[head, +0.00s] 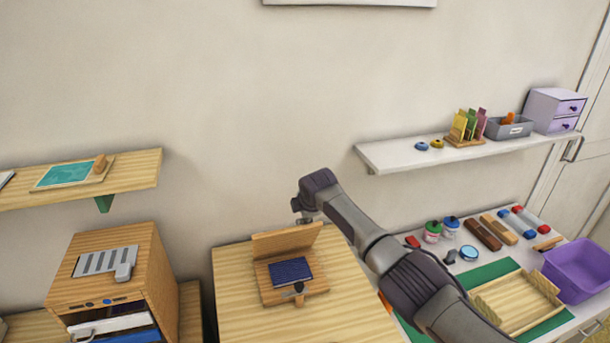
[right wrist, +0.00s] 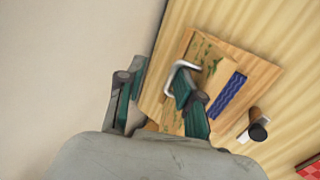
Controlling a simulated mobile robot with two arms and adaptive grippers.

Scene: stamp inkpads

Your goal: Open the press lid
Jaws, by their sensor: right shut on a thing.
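The wooden press (head: 301,294) stands on the light wood table, with a dark blue pad (head: 290,271) in its bed. Its lid (head: 287,241) is raised and tilted up at the back. A knob with a black top (head: 299,289) is at the press's front. My right gripper (head: 306,219) is behind the lid's upper edge, its fingers mostly hidden there. My left gripper is out of view.
A wooden cabinet (head: 105,270) stands to the left, below a shelf (head: 130,172). To the right are a green mat (head: 500,270), a wooden tray (head: 520,303), a purple bin (head: 580,268) and several small stamping supplies. The table in front of the press is clear.

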